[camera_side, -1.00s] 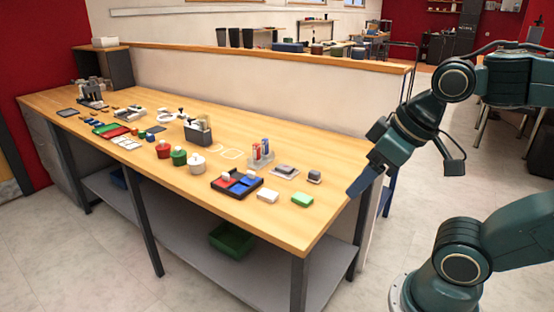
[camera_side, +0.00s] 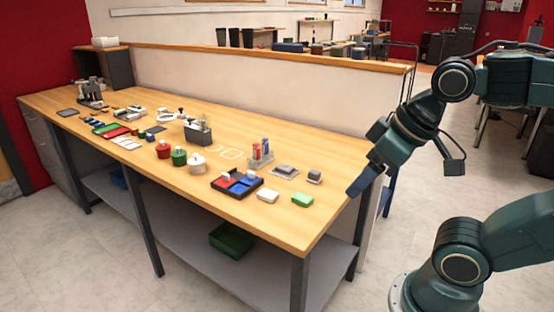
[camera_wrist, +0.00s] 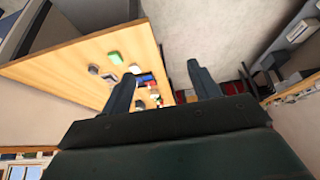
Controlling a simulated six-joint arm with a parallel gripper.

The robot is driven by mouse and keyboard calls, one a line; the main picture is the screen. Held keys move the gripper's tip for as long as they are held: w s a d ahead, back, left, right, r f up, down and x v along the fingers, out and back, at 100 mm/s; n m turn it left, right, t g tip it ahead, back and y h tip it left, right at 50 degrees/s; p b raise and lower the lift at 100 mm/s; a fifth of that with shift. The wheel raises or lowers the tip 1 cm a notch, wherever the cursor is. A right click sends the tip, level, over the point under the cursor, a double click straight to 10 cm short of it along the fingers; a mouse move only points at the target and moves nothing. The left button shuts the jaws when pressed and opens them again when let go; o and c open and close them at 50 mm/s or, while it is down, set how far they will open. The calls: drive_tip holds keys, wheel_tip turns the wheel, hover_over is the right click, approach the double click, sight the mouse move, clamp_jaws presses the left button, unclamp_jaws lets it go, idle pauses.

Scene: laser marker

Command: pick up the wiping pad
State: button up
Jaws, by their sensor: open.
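Small blocks lie at the near right end of the wooden bench; I cannot tell for certain which is the wiping pad. They are a green block (camera_side: 302,200), a white block (camera_side: 267,196), a dark grey block (camera_side: 314,177), and a grey piece on a light plate (camera_side: 285,170). The green block (camera_wrist: 114,57) and dark grey block (camera_wrist: 93,69) also show in the wrist view. My gripper (camera_side: 362,184) hangs past the bench's right end, apart from all of them. In the wrist view its two fingers (camera_wrist: 161,72) are spread, with nothing held between them.
A black tray with red and blue compartments (camera_side: 223,188) lies left of the white block. A holder with red and blue bottles (camera_side: 261,153) stands behind it. Red, green and white pots (camera_side: 179,158) stand further left. A low wall (camera_side: 270,87) runs behind the bench.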

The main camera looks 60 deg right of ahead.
drive_tip(key=shift+o, duration=0.5)
drive_tip(key=w+d+r+m+g, duration=0.1)
drive_tip(key=w+d+r+m, duration=0.15)
drive_tip(key=w, duration=0.25)
drive_tip(key=w+d+r+m+g, duration=0.1)
drive_tip(key=w+d+m, duration=0.2)
drive_tip(key=w, duration=0.2)
drive_tip(key=m+g, duration=0.4)
drive_tip(key=m, duration=0.9)
hover_over(315, 171)
wheel_tip(315, 171, down, 15)
drive_tip(key=shift+n, duration=0.25)
drive_tip(key=shift+s+a+f, duration=0.1)
drive_tip(key=shift+f, duration=4.1)
drive_tip(key=shift+f, duration=0.1)
